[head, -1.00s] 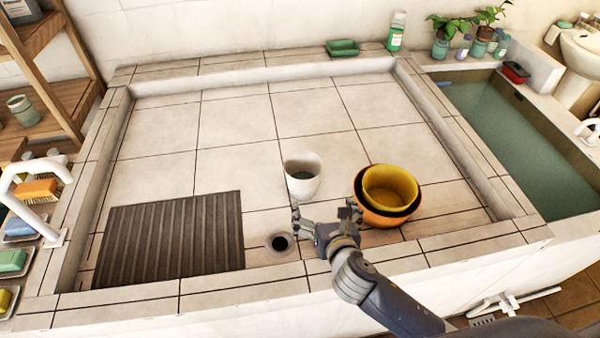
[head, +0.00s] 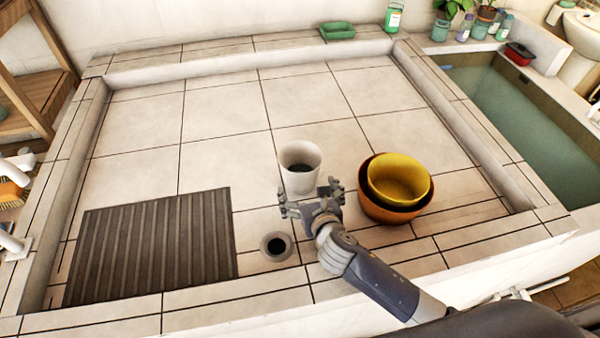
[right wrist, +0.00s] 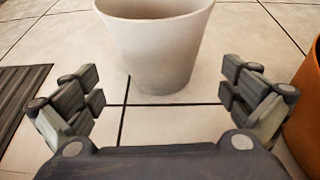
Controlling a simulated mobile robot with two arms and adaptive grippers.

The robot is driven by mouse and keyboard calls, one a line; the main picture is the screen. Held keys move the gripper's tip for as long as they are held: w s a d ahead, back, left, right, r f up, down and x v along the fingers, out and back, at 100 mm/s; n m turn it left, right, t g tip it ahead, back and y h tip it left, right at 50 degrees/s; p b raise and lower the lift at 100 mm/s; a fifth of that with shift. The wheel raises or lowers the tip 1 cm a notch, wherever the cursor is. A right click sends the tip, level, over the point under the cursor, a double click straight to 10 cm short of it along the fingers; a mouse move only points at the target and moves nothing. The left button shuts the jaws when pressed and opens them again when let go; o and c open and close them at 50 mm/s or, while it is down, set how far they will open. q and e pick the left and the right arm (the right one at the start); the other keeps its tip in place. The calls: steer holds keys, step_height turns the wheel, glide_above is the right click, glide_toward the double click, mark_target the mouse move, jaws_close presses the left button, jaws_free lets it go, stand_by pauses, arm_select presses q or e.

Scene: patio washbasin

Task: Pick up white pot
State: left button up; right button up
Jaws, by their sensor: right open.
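The white pot (head: 299,172) stands upright on the tiled floor of the basin, near its middle. My right gripper (head: 309,190) is open and empty, just on the near side of the pot. In the right wrist view its two fingers (right wrist: 160,95) are spread wider than the pot's base, and the pot stands a little beyond them. My left gripper is not in view.
An orange bowl (head: 368,205) with a yellow bowl (head: 399,172) nested in it stands close to the right of my gripper. A drain hole (head: 276,246) and a dark ribbed mat (head: 150,247) lie to the left. The basin floor behind the pot is clear.

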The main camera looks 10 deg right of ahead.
mark_target(300, 161)
steer(key=x, duration=0.6)
steer(key=shift+f, duration=0.1)
steer(key=c, duration=1.2)
